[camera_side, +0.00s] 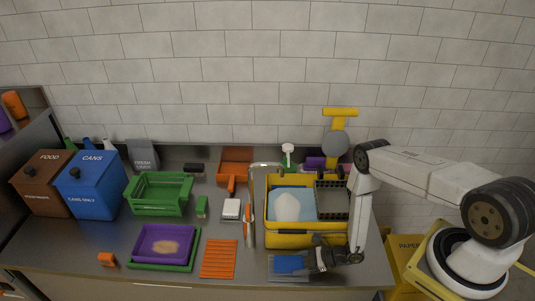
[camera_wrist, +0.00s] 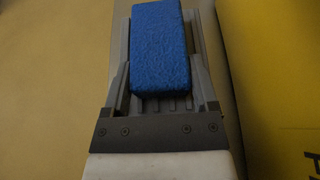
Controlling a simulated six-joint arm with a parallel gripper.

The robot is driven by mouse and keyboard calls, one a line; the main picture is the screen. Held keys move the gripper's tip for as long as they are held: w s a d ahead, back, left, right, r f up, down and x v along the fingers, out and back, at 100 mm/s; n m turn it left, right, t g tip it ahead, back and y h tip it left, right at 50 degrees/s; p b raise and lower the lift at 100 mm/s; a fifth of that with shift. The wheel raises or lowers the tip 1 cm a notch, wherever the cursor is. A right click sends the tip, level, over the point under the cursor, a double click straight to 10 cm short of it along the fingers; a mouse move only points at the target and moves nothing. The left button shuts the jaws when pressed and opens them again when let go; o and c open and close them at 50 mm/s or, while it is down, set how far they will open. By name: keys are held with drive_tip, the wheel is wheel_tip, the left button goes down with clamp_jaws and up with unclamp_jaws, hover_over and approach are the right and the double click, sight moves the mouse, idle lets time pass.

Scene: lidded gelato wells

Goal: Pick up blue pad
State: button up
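The blue pad (camera_wrist: 160,45) sits between the two grey fingers of my gripper (camera_wrist: 160,70) in the wrist view. It is a rough-textured block, and a finger lies along each of its long sides, seemingly touching. In the side view the blue pad (camera_side: 289,264) shows at the front edge of the counter, left of my wrist. My gripper (camera_side: 287,266) points left there, its grey fingers bordering the pad. The wrist view background is beige floor, so the pad appears held clear of the counter. Its exact height is hard to tell.
A yellow bin (camera_wrist: 285,80) stands close at right in the wrist view. On the counter, a yellow tub (camera_side: 290,241) is behind my gripper, and an orange ribbed mat (camera_side: 219,259) lies to its left. A purple tray (camera_side: 142,247) sits further left.

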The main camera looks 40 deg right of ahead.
drive_tip(key=shift+c, duration=0.9)
drive_tip(key=shift+r, duration=0.1)
drive_tip(key=shift+r, duration=0.6)
drive_tip(key=s+r, duration=1.1)
drive_tip(key=s, duration=0.3)
drive_tip(key=shift+d+r, duration=0.2)
drive_tip(key=shift+r, duration=0.1)
